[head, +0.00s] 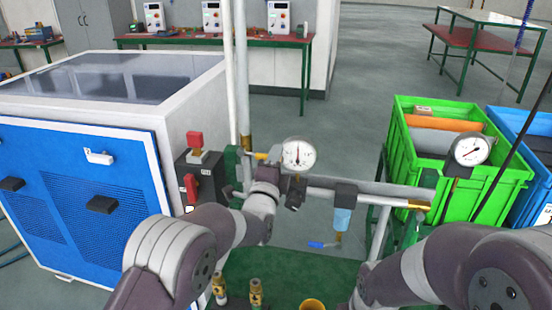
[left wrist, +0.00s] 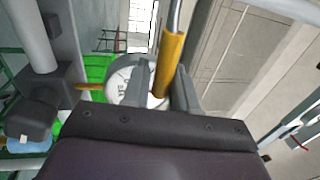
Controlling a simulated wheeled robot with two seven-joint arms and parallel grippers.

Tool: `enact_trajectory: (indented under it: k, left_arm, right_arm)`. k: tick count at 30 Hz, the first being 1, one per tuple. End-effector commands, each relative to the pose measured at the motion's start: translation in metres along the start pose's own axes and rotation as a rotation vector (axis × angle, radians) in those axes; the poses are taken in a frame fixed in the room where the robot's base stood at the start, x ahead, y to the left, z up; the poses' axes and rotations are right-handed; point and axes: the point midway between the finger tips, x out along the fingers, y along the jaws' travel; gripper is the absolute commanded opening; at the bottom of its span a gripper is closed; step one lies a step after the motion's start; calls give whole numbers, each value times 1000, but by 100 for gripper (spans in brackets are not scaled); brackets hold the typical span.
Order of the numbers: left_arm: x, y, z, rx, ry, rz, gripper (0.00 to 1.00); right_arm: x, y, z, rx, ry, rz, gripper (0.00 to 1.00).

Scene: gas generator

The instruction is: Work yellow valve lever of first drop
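A small yellow part (head: 262,156), which may be the valve lever, shows just left of the round white gauge (head: 299,154). My left gripper (head: 266,172) is beside it, near the vertical pipe, and partly hides the fittings. In the left wrist view the two fingers of my left gripper (left wrist: 157,92) stand apart. A yellow-orange sleeve (left wrist: 171,65) on a metal rod appears between them, with the gauge (left wrist: 125,75) behind. I cannot tell whether the fingers touch the sleeve. My right arm is at the lower right; its gripper is out of view.
A horizontal pipe (head: 325,195) carries a blue filter (head: 342,220) and a blue lever (head: 318,245). A second gauge (head: 471,150) stands right. A blue-and-white generator cabinet (head: 85,195) is left. Green (head: 400,130) and blue (head: 540,125) crates are right.

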Motion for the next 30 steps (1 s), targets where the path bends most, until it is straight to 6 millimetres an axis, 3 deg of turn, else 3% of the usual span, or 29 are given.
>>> enact_trajectory:
  k: [1,13,17,24,30]
  left_arm:
    - [-2,7,-2,2,3,14,41]
    - [-10,3,-1,-1,1,5,41]
    - [-35,4,-1,-1,2,7,41]
    - [-98,4,-2,0,3,8,41]
    - [-126,4,-2,0,2,8,41]
  right_arm:
    - [1,0,0,0,0,0,43]
    - [3,0,0,0,0,0,43]
    - [8,0,1,0,0,0,43]
    - [16,0,2,0,0,0,43]
    - [18,0,2,0,0,0,43]
